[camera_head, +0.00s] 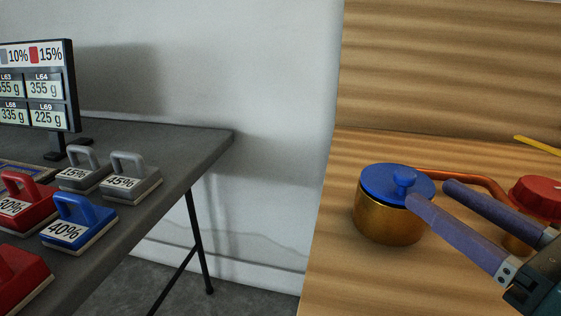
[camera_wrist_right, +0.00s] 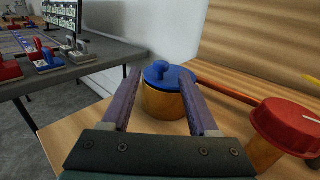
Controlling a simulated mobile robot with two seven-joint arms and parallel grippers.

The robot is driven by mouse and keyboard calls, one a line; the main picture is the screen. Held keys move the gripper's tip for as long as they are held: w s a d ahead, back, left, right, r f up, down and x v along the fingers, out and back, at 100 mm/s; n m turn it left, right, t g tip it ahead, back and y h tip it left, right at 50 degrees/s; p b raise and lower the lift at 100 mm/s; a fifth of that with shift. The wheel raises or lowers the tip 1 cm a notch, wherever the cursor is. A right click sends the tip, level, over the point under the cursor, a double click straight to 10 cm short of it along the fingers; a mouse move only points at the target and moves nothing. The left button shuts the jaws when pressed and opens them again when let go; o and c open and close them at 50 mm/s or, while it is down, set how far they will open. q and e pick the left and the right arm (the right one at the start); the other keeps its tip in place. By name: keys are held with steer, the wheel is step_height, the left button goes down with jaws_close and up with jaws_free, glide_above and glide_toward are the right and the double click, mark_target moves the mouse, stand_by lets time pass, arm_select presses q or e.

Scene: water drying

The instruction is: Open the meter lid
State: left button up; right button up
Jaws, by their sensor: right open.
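The meter is a round golden pot (camera_head: 385,223) with a blue lid (camera_head: 378,177) and a small blue knob (camera_head: 403,180) on top. The lid sits on the pot. In the right wrist view the pot (camera_wrist_right: 163,103) and lid (camera_wrist_right: 180,75) show beyond my fingers. My right gripper (camera_head: 428,192) is open and empty, coming from the lower right. In the head view one purple fingertip overlaps the lid just below the knob, and the other is right of the lid. In the wrist view the knob (camera_wrist_right: 160,67) lies between the fingertip directions. Contact cannot be told. My left gripper is not in view.
A red-capped golden container (camera_head: 537,196) stands at the right, joined by a copper pipe (camera_head: 460,174). A wooden back wall (camera_head: 450,65) rises behind. On the grey table (camera_head: 190,150) at left stand several handled blocks and a display (camera_head: 38,85). The wood left of the pot is clear.

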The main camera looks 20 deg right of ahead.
mark_target(384, 181)
steer(key=w, duration=0.3)
steer(key=w+p, duration=0.1)
steer(key=w, duration=0.2)
steer(key=w+a, duration=0.1)
steer(key=w, duration=0.2)
steer(key=shift+r, duration=0.1)
jaws_close()
stand_by(1.2)
